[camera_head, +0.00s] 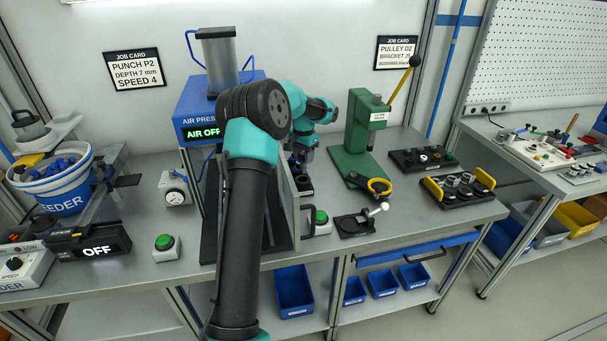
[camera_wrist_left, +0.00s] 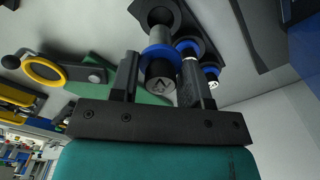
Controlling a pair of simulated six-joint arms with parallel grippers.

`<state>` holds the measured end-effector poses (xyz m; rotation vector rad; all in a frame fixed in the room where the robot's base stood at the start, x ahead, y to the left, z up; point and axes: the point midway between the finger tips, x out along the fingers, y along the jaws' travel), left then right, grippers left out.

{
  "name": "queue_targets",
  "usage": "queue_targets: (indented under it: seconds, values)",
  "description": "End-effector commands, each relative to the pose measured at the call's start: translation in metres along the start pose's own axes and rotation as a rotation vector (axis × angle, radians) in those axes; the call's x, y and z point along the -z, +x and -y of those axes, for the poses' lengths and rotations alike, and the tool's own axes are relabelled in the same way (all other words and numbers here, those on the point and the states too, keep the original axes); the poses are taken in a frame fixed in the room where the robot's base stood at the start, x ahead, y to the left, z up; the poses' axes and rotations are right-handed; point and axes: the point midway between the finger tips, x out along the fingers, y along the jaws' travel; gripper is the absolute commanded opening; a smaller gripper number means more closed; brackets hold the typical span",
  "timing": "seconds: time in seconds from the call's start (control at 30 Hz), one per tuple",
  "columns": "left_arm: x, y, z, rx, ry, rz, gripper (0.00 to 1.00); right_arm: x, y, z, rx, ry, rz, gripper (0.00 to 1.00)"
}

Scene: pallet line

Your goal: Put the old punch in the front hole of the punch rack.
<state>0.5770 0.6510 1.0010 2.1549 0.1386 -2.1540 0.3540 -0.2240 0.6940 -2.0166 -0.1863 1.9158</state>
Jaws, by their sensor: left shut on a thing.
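My left gripper (camera_wrist_left: 160,66) is shut on the old punch (camera_wrist_left: 161,75), which has a dark body, a blue collar and a marked end face. In the head view the left gripper (camera_head: 300,161) is between the blue air press and the green press, partly behind my arm. The dark punch rack (camera_wrist_left: 178,14) is at the top of the wrist view. A round hole (camera_wrist_left: 160,16) shows beyond the held punch, and two other blue-collared punches (camera_wrist_left: 187,47) (camera_wrist_left: 211,74) are beside it. The held punch appears apart from the rack. My right gripper is not in view.
The blue air press (camera_head: 188,118) reads AIR OFF. The green press (camera_head: 358,140) with a yellow lever stands to the right. A green button (camera_head: 320,217) and a black fixture (camera_head: 352,225) are on the bench near the front. Dark trays (camera_head: 423,160) lie farther right.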

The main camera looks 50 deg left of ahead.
Motion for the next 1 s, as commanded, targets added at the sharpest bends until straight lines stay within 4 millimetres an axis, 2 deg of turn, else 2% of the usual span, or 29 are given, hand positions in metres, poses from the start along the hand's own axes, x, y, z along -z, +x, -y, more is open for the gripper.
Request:
queue_targets:
  seconds: [0.03, 0.17, 0.57, 0.9, 1.0]
  values:
    - [-0.001, 0.01, 0.0, -0.001, 0.0, 0.003, 0.14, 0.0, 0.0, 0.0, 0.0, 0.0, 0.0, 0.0]
    - [0.0, 0.022, 0.001, 0.0, -0.001, 0.0, 0.14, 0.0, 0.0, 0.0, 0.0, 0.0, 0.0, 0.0]
    - [0.0, 0.028, 0.0, 0.0, -0.001, 0.0, 0.14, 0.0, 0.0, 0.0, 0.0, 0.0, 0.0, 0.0]
    - [0.0, 0.074, 0.0, 0.0, -0.001, 0.003, 0.14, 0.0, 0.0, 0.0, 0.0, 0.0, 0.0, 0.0]
    - [0.0, 0.08, 0.001, 0.001, -0.001, 0.0, 0.14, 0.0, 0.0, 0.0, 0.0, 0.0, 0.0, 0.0]
